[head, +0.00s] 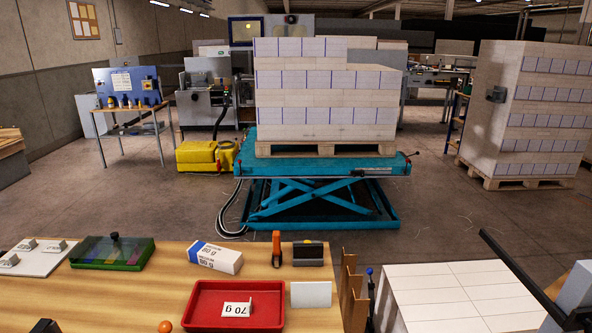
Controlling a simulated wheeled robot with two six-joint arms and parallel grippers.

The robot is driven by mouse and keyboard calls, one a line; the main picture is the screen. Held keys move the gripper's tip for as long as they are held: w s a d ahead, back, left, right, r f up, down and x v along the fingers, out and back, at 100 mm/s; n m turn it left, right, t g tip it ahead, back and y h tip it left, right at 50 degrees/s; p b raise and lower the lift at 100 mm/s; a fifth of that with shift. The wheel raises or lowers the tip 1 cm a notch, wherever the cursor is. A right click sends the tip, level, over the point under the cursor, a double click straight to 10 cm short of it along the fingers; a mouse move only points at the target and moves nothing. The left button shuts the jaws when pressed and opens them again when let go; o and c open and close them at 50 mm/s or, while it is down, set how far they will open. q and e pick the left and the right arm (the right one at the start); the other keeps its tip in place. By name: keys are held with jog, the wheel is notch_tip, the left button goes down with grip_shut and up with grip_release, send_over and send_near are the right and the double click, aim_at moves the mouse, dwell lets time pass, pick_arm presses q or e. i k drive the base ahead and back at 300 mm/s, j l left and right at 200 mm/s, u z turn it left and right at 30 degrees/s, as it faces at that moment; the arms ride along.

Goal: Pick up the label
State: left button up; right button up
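A white folded label (237,309) printed "70 g" stands in a red tray (190,307) on the wooden bench, at the bottom centre of the head view. More small cards (55,246) with printing stand on a white board (30,262) at the bench's left end.
A white-and-blue ream (216,257), a green box with a clear lid (112,254), an orange-handled tool (277,248), a dark block (308,253) and a blank white card (311,294) lie around the tray. White stacked reams (450,290) stand right. A teal lift table (318,200) stands beyond.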

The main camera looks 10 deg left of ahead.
aim_at(23, 246)
jog(key=u, duration=2.05)
